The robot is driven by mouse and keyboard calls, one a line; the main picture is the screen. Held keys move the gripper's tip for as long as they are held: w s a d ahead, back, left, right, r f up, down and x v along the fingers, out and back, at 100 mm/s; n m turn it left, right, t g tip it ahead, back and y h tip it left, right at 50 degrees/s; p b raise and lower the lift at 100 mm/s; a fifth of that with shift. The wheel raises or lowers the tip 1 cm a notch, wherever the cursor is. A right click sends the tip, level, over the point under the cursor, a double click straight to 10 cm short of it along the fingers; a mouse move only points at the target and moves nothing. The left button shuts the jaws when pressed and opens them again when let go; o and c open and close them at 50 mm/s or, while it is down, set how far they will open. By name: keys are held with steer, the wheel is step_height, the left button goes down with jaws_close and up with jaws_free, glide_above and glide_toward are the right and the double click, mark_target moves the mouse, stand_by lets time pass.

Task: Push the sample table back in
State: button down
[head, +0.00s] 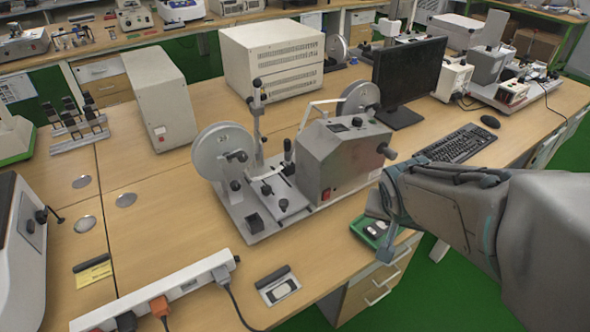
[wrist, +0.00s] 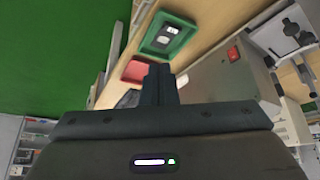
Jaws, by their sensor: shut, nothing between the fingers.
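The test machine (head: 342,165) stands on the wooden bench, with a grey metal housing, reels and a red switch. What looks like its sample table, a small flat metal plate (head: 287,203), sits low on the base left of the housing. I cannot tell how far out it is. The machine's housing also shows at the right in the wrist view (wrist: 215,80). My gripper (head: 386,252) is right of the machine, over the bench's front edge by the green tray, apart from the plate. Its fingers, seen in the wrist view (wrist: 160,75), are shut and empty.
A green tray (wrist: 152,48) and a red tray (wrist: 134,72) lie near the bench edge. A keyboard (head: 460,143), mouse and monitor (head: 408,75) stand behind my arm. A power strip (head: 165,291) with cables lies front left.

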steer(key=w+a+f+m+t, duration=0.1)
steer(key=w+a+f+m, duration=0.15)
steer(key=w, duration=0.25)
steer(key=m+y, duration=0.3)
steer(key=y, duration=0.5)
glide_toward(286, 212)
steer(key=s+d+r, duration=0.2)
steer(key=s+d, duration=0.2)
steer(key=s, duration=0.1)
steer(key=b+x, duration=0.5)
steer(key=x, duration=0.5)
steer(key=shift+d+b, duration=0.2)
steer(key=shift+b, duration=0.1)
steer(key=shift+w+a+r, duration=0.2)
steer(key=shift+w+a, duration=0.65)
steer(key=shift+w, duration=0.15)
steer(key=shift+w+a, duration=0.45)
steer(key=shift+w, duration=0.05)
